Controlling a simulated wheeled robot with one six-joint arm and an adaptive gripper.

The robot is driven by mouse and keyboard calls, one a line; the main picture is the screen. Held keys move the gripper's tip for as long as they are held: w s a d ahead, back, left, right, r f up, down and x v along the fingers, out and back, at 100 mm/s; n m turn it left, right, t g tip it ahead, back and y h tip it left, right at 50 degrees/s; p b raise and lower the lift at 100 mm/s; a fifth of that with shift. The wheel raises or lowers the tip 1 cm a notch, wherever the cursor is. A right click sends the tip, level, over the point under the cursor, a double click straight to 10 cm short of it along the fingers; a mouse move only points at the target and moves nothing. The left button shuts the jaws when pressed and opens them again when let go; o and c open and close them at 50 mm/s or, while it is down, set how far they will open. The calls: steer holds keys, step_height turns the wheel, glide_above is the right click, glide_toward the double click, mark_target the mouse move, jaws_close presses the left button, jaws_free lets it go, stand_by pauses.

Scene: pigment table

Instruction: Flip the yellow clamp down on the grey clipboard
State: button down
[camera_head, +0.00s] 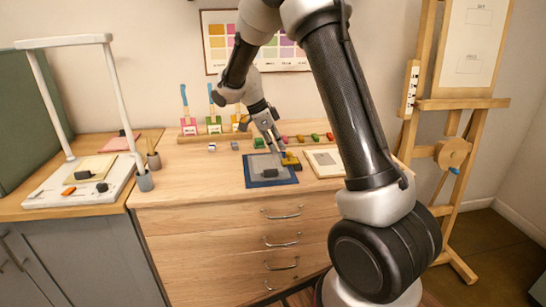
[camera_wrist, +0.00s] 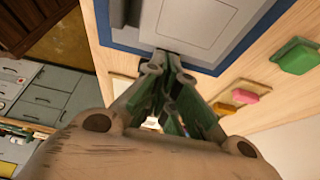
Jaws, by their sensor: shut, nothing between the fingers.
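The grey clipboard (camera_head: 262,168) lies on a dark blue mat (camera_head: 272,184) on the wooden cabinet top. Its grey face also shows at the top of the wrist view (camera_wrist: 205,22). A yellow piece, which looks like the clamp (camera_head: 291,160), is at the clipboard's right side, close to my fingers. Its tilt is too small to tell, and I cannot make it out in the wrist view. My gripper (camera_head: 280,148) is shut and empty, pointing down over the clipboard's back right part. Its fingertips (camera_wrist: 168,62) meet near the clipboard's edge; I cannot tell whether they touch anything.
Several coloured blocks (camera_head: 300,139) lie behind the mat; a green one (camera_wrist: 297,57) and a pink one (camera_wrist: 244,96) show in the wrist view. A framed panel (camera_head: 325,152) lies to the right. Labelled brush holders (camera_head: 214,126) stand behind.

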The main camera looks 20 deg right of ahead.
steer(key=w+a, duration=0.1)
steer(key=a, duration=0.2)
steer(key=a+r, duration=0.1)
steer(key=a, duration=0.2)
steer(key=w+a+r, duration=0.1)
steer(key=a, duration=0.1)
steer(key=shift+w+a, duration=0.3)
steer(key=shift+a, duration=0.1)
steer(key=shift+f, duration=0.1)
